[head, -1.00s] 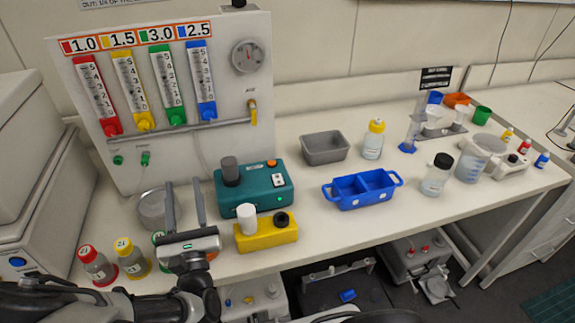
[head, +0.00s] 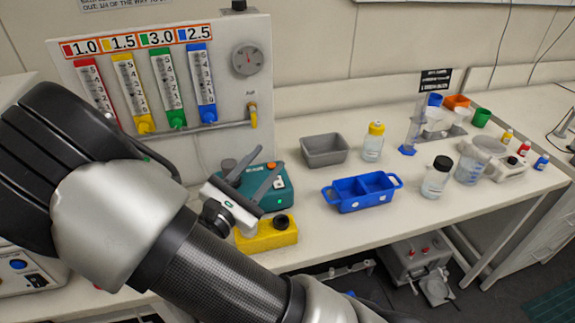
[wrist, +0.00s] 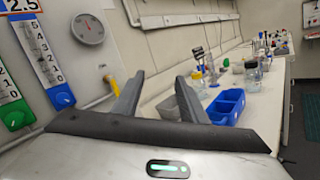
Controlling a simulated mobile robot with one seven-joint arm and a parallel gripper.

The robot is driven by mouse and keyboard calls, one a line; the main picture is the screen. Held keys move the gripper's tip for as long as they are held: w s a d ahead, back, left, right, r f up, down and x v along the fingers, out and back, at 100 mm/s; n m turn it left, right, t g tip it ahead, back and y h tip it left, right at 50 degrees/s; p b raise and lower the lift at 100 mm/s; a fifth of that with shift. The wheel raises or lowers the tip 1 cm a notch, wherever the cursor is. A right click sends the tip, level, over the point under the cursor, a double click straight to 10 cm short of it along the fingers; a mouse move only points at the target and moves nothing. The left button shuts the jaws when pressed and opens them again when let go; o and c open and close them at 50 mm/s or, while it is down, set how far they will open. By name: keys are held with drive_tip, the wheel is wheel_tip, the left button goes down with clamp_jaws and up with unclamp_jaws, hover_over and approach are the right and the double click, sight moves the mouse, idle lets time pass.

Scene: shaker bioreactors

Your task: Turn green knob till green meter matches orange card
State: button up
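The green meter (head: 166,80) is a tall scaled tube on the upright panel, between the yellow and blue meters. Its green knob (head: 177,120) is at the tube's foot; it also shows at the left edge of the wrist view (wrist: 14,116). The orange-bordered card (head: 137,40) above the meters shows 3.0 beside a green patch. The green meter's level is too small to read. My gripper (head: 272,159) is open and empty, in front of the teal box, right of and below the knob. In the wrist view my gripper's fingers (wrist: 160,78) stand apart.
The blue meter (head: 199,80) and its knob stand close right of the green one, the yellow meter (head: 130,85) close left. A teal box (head: 280,190) and a yellow block (head: 268,236) are near my gripper. A blue tray (head: 361,192) and grey bin (head: 325,150) stand further right.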

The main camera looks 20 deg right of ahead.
drive_tip(key=shift+s+d+r+m+g+h, duration=0.15)
drive_tip(key=shift+s+d+m+g, duration=0.3)
drive_tip(key=shift+d+m+g, duration=0.25)
drive_tip(key=shift+s+d+m+g+h, duration=0.2)
drive_tip(key=shift+s+d+m+g, duration=0.3)
drive_tip(key=shift+d+g, duration=0.3)
drive_tip(key=shift+s+d+r+m+g+h, duration=0.15)
drive_tip(key=shift+s+d+m+g, duration=0.35)
drive_tip(key=shift+d, duration=0.4)
drive_tip(key=shift+w, duration=0.1)
drive_tip(key=s+d+m+g+y, duration=0.3)
drive_tip(key=s+m+g+y, duration=0.15)
drive_tip(key=s+m, duration=0.2)
drive_tip(key=s+d+m+g+y, duration=0.3)
drive_tip(key=s+d+m+g, duration=0.15)
drive_tip(key=s, duration=0.25)
drive_tip(key=s+a+r+m+t+y+p, duration=0.1)
drive_tip(key=s+a+r+m+t+y, duration=0.2)
drive_tip(key=r, duration=0.7)
drive_tip(key=a+m+t+y, duration=0.2)
drive_tip(key=a+m+y, duration=0.2)
drive_tip(key=a+y, duration=0.1)
drive_tip(key=shift+s+a+r, duration=0.15)
drive_tip(key=shift+a+r, duration=0.1)
drive_tip(key=shift+r, duration=0.05)
